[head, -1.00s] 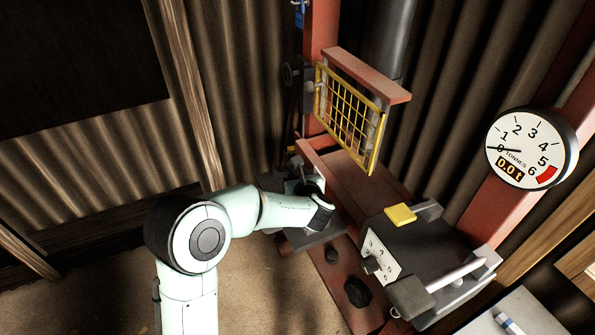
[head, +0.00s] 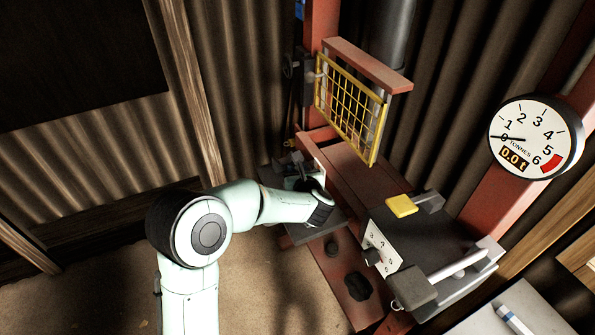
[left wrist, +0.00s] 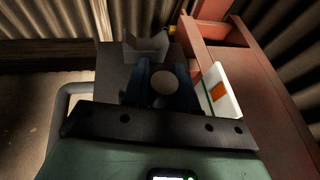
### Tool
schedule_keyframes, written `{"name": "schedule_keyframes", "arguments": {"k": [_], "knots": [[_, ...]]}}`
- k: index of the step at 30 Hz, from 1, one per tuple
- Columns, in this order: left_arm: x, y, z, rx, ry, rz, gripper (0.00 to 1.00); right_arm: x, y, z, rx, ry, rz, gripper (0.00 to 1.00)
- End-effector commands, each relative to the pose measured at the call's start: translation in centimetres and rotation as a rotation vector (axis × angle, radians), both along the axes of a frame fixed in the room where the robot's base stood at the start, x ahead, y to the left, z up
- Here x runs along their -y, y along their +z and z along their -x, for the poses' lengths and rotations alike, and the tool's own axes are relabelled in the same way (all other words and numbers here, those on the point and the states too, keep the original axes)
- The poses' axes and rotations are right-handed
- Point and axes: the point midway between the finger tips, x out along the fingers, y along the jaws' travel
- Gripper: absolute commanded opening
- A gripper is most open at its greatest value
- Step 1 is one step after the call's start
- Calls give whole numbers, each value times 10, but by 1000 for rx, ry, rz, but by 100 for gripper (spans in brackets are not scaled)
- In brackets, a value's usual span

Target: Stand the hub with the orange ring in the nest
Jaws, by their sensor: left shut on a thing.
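My left gripper (left wrist: 163,85) has its blue fingers shut on a round, grey-brown piece (left wrist: 164,82), seen end-on, which I take for the hub. No orange ring shows on it from here. The gripper is over a dark grey shelf (left wrist: 110,70) beside the red press frame. A grey block with a V-shaped notch (left wrist: 148,47), perhaps the nest, stands just beyond the fingers. In the head view the left gripper (head: 301,183) is partly hidden by my own wrist, and the held piece cannot be made out. My right gripper is not in view.
A white card with an orange patch (left wrist: 218,90) stands close to the right of the fingers. The red press frame (head: 345,165) and yellow mesh guard (head: 350,110) rise behind. A dark control box (head: 420,245) is at the right. The dial (head: 527,137) reads near zero.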

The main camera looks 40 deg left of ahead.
Motion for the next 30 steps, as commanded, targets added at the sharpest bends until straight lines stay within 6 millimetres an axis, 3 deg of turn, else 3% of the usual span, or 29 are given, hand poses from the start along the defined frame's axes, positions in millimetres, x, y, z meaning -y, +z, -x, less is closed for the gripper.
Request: {"name": "schedule_keyframes", "arguments": {"k": [7, 8, 9, 10, 22, 30], "knots": [[0, -2, -1, 5, 0, -2, 0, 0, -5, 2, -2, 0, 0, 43], [0, -1, -1, 5, 0, -2, 37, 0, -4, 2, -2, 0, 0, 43], [0, -1, -1, 5, 0, -2, 50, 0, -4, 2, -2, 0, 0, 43], [0, -1, -1, 4, 0, -2, 57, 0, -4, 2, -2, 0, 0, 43], [6, -1, 4, 0, -2, 1, 57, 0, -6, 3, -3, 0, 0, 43], [44, 19, 36, 4, -4, 1, 57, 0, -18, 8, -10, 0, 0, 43]]}}
